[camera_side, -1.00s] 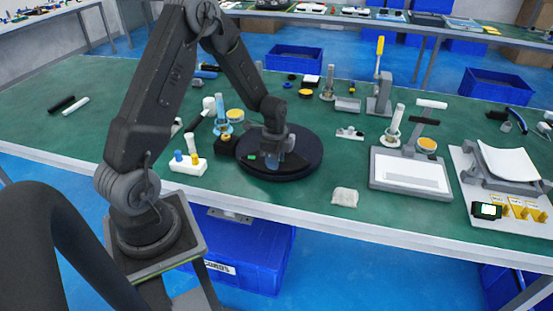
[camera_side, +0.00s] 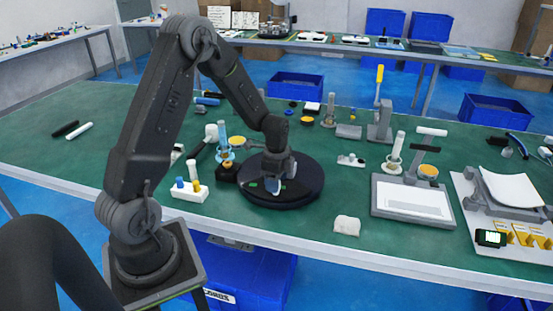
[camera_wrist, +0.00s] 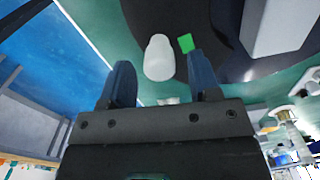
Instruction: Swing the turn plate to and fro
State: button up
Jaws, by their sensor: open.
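The turn plate (camera_side: 306,187) is a thick black disc lying on the green table. My gripper (camera_side: 274,186) points down over its left front part in the side view. A small green mark (camera_side: 254,185) shows on the plate left of the gripper. In the wrist view, the black plate (camera_wrist: 165,18) fills the top, and my two dark blue fingers (camera_wrist: 161,80) stand apart. A white rounded peg (camera_wrist: 159,58) shows between and beyond the fingertips, with a green square (camera_wrist: 186,43) beside it. I cannot tell whether a finger touches the peg or plate.
A white holder (camera_side: 188,191) with blue and yellow pegs stands left of the plate. A dark block (camera_side: 226,172) sits close to its left edge. A whitish lump (camera_side: 346,225) lies front right, and a grey stand (camera_side: 412,198) is farther right. The table between is clear.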

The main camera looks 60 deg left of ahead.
notch_tip(320, 180, up, 11)
dwell(0.3)
jog(key=shift+r, duration=0.1)
jog(key=s+d+r+n+t, duration=0.2)
jog(key=s+d+r+n, duration=0.25)
jog(key=d+r, duration=0.5)
jog(key=s+d+r+n+t, duration=0.3)
jog(key=s+d+n, duration=0.3)
jog(key=s+d, duration=0.3)
jog(key=s, duration=0.3)
jog(key=shift+s+r+t, duration=0.2)
jog(key=shift+s+t, duration=0.1)
jog(key=shift+s, duration=0.05)
